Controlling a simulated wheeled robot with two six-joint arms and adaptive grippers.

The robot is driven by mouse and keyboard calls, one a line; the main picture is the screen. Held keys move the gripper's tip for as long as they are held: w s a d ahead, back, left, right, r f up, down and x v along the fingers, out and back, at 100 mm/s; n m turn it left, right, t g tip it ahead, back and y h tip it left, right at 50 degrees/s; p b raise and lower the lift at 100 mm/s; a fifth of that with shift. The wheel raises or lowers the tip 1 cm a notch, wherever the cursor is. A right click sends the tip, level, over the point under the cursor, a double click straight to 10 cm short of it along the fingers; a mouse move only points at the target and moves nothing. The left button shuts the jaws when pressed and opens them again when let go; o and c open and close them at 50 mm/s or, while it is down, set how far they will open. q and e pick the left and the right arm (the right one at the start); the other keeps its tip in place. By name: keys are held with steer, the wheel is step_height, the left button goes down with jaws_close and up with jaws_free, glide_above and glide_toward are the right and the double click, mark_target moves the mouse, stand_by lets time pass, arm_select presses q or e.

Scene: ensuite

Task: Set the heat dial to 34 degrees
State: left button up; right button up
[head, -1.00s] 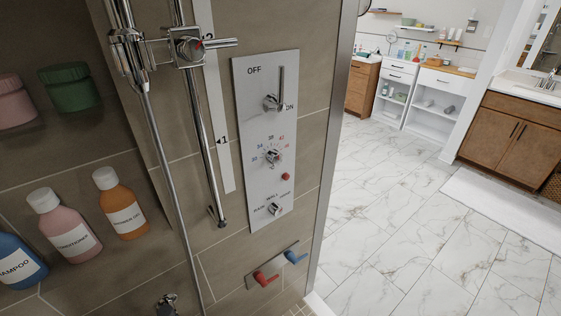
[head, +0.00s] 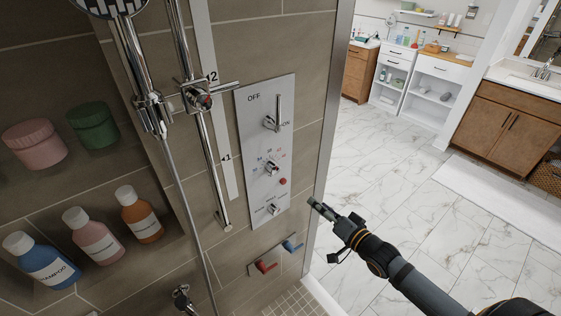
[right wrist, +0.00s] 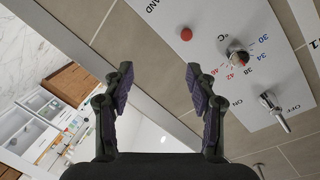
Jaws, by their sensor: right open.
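The heat dial (head: 271,168) is a small chrome knob in the middle of a pale control panel (head: 252,111) on the shower wall. In the right wrist view the dial (right wrist: 238,57) has numbers around it, among them 30, 34, 38 and 42, from blue to red. I cannot tell which number it points to. My right gripper (head: 318,207) is right of the panel's lower part in the head view, apart from it. In the right wrist view its two fingers (right wrist: 160,88) are spread and empty, with the dial beyond and right of them. My left gripper is not in view.
An ON/OFF lever (head: 271,122) sits above the dial. A red button (head: 283,181) and a lower knob (head: 274,209) are close below it. The chrome shower rail (head: 208,160) runs left of the panel.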

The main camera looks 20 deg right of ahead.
mark_target(277, 170)
steer(key=s+a+r+y, duration=0.25)
steer(key=a+r, duration=0.35)
steer(key=r, duration=0.4)
steer(key=shift+t+y, duration=0.3)
steer(key=shift+y, duration=0.05)
steer(key=b+x, duration=0.4)
steer(key=x, duration=0.1)
steer(key=b+x, duration=0.4)
steer(key=x, duration=0.1)
steer(key=shift+w+d, duration=0.2)
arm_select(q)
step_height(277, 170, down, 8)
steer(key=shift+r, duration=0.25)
arm_select(e)
steer(key=shift+w+a, duration=0.25)
steer(key=shift+w, duration=0.3)
steer(key=shift+f, duration=0.1)
steer(key=c, duration=1.2)
